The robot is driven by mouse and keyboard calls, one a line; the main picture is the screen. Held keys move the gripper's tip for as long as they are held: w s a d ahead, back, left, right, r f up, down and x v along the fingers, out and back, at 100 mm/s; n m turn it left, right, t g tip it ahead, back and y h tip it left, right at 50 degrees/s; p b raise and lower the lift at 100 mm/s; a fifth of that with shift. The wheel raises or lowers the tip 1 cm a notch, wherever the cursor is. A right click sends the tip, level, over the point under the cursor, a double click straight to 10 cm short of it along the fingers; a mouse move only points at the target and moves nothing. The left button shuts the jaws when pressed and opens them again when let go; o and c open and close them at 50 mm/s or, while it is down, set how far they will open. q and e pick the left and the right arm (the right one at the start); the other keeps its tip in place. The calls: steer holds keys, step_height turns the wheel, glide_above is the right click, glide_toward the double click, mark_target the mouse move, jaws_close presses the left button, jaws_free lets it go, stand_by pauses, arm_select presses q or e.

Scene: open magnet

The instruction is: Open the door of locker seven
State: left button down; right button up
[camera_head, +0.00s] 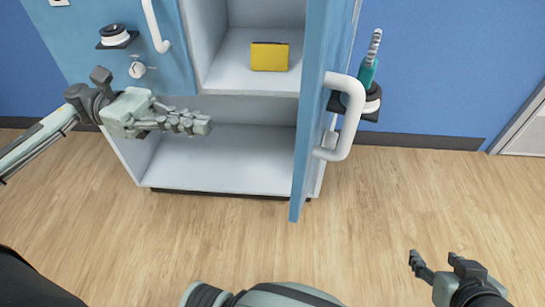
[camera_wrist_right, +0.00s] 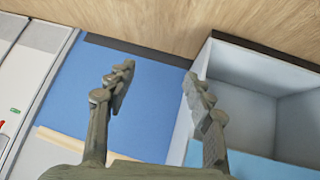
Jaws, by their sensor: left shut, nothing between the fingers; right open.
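The blue locker door (camera_head: 322,80) stands swung open toward me, seen nearly edge-on in the head view. It carries a white curved handle (camera_head: 350,122) on its right face. No locker number is readable. The open locker (camera_head: 235,70) has a white interior holding a yellow box (camera_head: 269,57). My left gripper (camera_head: 205,125) is shut and empty, in front of the cabinet left of the open door, apart from the handle. My right gripper (camera_head: 434,262) is open and empty at the lower right, away from the door; its spread fingers also show in the right wrist view (camera_wrist_right: 157,78).
A closed blue door (camera_head: 175,75) with a white handle (camera_head: 154,25) and a key (camera_head: 137,69) is at left. An empty lower compartment (camera_head: 220,160) is open. A black-and-white round fitting (camera_head: 372,104) holds a teal tool (camera_head: 368,75). The wooden floor (camera_head: 420,200) is clear.

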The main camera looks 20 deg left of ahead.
arm_select(q)
steer(key=s+m+g, duration=0.1)
steer(key=p, duration=0.2)
glide_toward(295, 162)
steer(key=shift+m+g, duration=0.3)
steer(key=d, duration=0.2)
steer(key=w+d, duration=0.1)
steer(key=d, duration=0.2)
steer(key=shift+d+f, duration=0.1)
steer(key=shift+f, duration=0.15)
steer(key=shift+d+f, duration=0.1)
steer(key=shift+d, duration=0.6)
arm_select(e)
steer(key=s+d+f+m+g+h, duration=0.1)
steer(key=s+d+f+g+h, duration=0.1)
steer(key=s+d+g, duration=0.2)
steer(key=s+d, duration=0.1)
steer(key=s, duration=0.2)
steer(key=shift+d+f, duration=0.3)
steer(key=shift+f, duration=0.05)
